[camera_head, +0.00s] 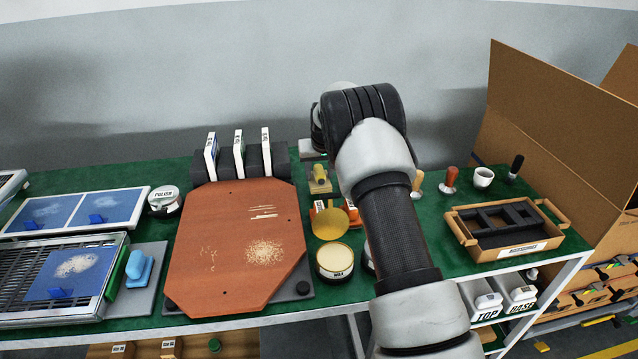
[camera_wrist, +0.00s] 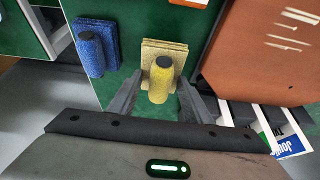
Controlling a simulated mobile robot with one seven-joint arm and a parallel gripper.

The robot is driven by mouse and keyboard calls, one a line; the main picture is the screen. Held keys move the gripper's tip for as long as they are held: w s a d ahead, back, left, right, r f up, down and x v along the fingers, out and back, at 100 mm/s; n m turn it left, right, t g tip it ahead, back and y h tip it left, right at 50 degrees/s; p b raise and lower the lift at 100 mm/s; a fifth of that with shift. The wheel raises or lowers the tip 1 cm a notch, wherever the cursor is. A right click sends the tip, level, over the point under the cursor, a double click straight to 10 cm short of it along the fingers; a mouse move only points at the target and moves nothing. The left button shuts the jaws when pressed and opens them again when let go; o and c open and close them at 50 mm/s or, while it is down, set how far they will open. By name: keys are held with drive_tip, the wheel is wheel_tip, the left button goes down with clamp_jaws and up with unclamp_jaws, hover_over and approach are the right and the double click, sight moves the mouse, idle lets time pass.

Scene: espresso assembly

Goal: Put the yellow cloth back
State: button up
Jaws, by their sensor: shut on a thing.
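The yellow cloth (camera_wrist: 162,78) is a yellow roll with a dark end on a flat tan-yellow pad, over the green table top in the wrist view. In the head view it shows as a small yellow shape (camera_head: 319,180) just right of the white upright cards. My gripper (camera_wrist: 160,86) has one finger on each side of the yellow roll and is shut on it. Whether the pad rests on the table or is slightly raised, I cannot tell. In the head view my arm hides most of the gripper.
A blue cloth (camera_wrist: 97,48) lies beside the yellow one in the wrist view. The reddish-brown octagonal board (camera_head: 230,240) and upright cards (camera_head: 239,152) stand left of my arm. A brown tray (camera_head: 510,232), white cup (camera_head: 483,177) and tampers are to the right.

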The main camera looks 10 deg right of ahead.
wheel_tip(320, 180, down, 4)
drive_tip(key=shift+r, duration=0.2)
drive_tip(key=o, duration=0.9)
drive_tip(key=shift+r, duration=0.1)
